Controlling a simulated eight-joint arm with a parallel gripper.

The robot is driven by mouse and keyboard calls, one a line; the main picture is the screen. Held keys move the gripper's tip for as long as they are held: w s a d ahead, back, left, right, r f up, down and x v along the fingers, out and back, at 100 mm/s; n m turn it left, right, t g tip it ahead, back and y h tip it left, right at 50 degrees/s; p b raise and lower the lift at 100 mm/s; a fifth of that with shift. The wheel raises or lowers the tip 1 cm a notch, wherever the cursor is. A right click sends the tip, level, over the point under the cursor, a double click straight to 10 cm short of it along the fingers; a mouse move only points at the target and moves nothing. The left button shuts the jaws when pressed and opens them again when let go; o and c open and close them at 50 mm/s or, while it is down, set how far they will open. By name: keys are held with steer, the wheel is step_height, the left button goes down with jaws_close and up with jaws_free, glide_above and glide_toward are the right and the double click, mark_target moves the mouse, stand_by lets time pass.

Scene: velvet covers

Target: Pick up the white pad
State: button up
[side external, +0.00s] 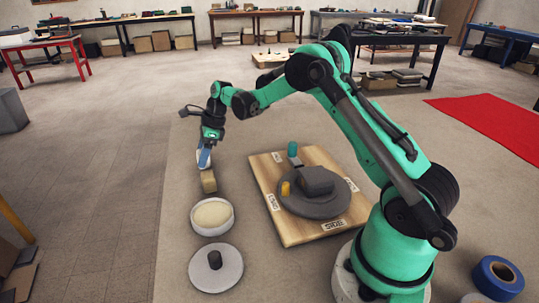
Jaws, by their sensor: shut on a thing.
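My gripper (206,150) points down at the left of the work area. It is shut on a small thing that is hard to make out. A narrow blue piece (204,158) shows at the fingers, with a whitish edge behind it. A tan block (208,181) is just below the blue piece; I cannot tell whether they touch. A round cream-white pad (211,213) lies in a white round dish (211,230) nearer the camera, apart from the gripper.
A white disc (230,268) with a dark cylinder (215,259) stands nearest the camera. A wooden board (290,233) carries a dark round plate (312,207), a grey block (316,181) and a yellow cylinder (286,188). A blue roll (497,276) lies at lower right.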

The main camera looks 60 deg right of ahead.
step_height(320, 180, up, 19)
stand_by(0.4)
steer(key=o, duration=0.4)
steer(key=shift+f, duration=0.1)
steer(key=shift+c, duration=1.4)
